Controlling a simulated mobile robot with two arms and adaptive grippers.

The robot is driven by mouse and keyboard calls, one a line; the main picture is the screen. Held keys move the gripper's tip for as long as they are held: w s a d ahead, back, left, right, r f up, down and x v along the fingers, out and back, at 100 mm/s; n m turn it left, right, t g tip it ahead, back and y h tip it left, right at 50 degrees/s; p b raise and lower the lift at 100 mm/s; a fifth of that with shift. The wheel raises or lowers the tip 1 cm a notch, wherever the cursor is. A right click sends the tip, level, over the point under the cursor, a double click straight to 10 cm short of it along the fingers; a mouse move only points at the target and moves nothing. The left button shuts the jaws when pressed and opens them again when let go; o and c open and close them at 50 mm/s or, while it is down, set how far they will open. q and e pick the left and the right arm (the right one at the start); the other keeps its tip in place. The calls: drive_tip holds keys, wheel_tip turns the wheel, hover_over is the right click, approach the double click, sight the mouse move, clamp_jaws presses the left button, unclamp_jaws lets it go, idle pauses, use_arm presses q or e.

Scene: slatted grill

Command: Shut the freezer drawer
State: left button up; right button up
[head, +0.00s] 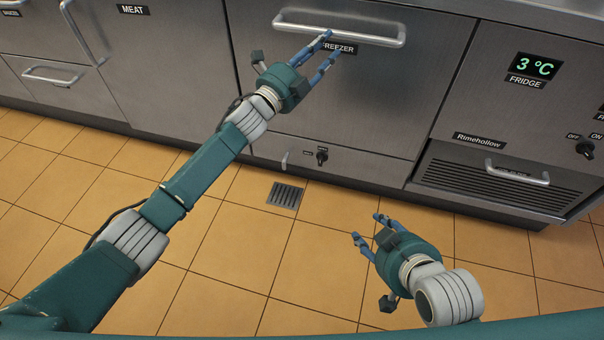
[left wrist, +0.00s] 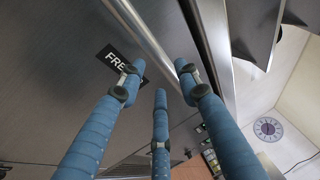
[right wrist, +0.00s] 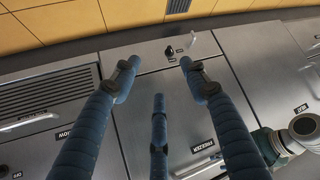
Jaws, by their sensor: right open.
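The freezer drawer (head: 390,85) has a grey steel front with a black FREEZER label and a long bar handle (head: 370,39) near its top. How far it stands out from the cabinet is hard to tell. My left gripper (head: 331,47) is open and empty, its fingertips by the label just below the handle. In the left wrist view, the handle (left wrist: 142,32) runs beyond the fingertips, not between them; contact cannot be told. My right gripper (head: 367,228) is open and empty, over the floor at lower right. In the right wrist view, the drawer front (right wrist: 170,110) shows behind its fingers.
Left of the freezer is a MEAT cabinet front (head: 160,70). To the right are a fridge panel (head: 535,110) reading 3 °C and a slatted grille (head: 500,180) with a handle. A drain (head: 285,195) lies in the tiled floor, which is otherwise clear.

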use_arm(q)
drive_tip(key=p+v, duration=0.3)
drive_tip(key=v, duration=0.2)
drive_tip(key=shift+s+a, duration=0.2)
drive_tip(key=shift+s, duration=0.1)
use_arm(e)
drive_tip(key=s+d+f+g, duration=0.1)
drive_tip(key=s+g, duration=0.1)
drive_tip(key=s, duration=0.3)
drive_tip(key=s+d+f+g+h, duration=0.1)
drive_tip(key=s+d+f+g, duration=0.1)
drive_tip(key=s, duration=0.4)
drive_tip(key=shift+s+d+f+g, duration=0.2)
drive_tip(key=shift+f+g, duration=0.1)
drive_tip(key=shift+g, duration=0.4)
drive_tip(key=shift+w, duration=0.1)
